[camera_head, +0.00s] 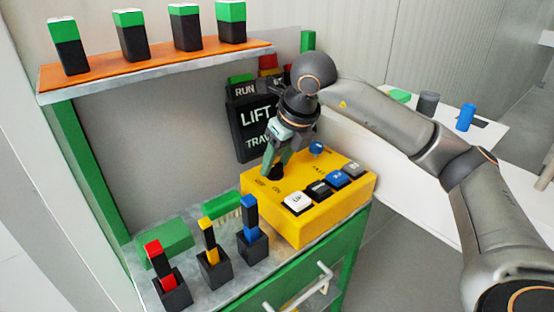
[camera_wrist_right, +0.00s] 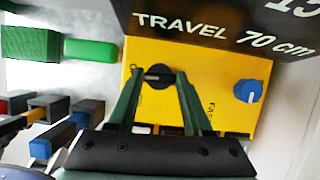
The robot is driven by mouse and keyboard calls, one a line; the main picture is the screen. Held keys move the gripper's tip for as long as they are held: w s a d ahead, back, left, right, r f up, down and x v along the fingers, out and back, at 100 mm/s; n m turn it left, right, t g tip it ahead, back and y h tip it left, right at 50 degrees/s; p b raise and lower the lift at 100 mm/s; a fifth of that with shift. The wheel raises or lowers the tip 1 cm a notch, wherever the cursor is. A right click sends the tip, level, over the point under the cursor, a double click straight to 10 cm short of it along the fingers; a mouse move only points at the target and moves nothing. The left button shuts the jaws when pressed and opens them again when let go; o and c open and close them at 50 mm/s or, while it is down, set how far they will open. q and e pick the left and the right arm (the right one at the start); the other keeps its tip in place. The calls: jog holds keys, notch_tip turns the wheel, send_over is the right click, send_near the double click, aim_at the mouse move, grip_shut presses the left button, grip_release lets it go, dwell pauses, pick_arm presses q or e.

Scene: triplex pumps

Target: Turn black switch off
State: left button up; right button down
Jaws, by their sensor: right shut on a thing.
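The yellow control box (camera_head: 330,212) stands on the right end of the grey bench top. The black switch (camera_head: 276,174) is a round knob on its top face, at the left near the OFF and ON lettering. My right gripper (camera_head: 272,168) reaches down from above, with its fingers at the knob. In the right wrist view the black switch (camera_wrist_right: 158,74) sits between the fingertips of the gripper (camera_wrist_right: 158,80), which are shut on it. A blue knob (camera_head: 317,149) is on the same box and shows in the wrist view too (camera_wrist_right: 248,91). My left gripper is not in view.
A row of white, black and blue buttons (camera_head: 320,189) lies along the box front. A black LIFT/TRAVEL sign (camera_head: 252,118) stands close behind. Red, yellow and blue-handled pieces (camera_head: 250,218) in black holders stand to the left. A shelf (camera_head: 150,68) with green-topped black blocks hangs above.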

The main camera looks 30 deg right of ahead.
jog(key=shift+m, duration=0.5)
jog(key=c, duration=0.6)
grip_release()
jog(key=shift+r, duration=0.1)
jog(key=v, duration=0.5)
jog(key=shift+a+r+p, duration=0.1)
jog(key=shift+r+p, duration=0.15)
jog(key=shift+p, duration=0.15)
jog(key=s+b, duration=0.2)
jog(key=s, duration=1)
jog(key=shift+d+f, duration=0.3)
jog(key=shift+d, duration=0.1)
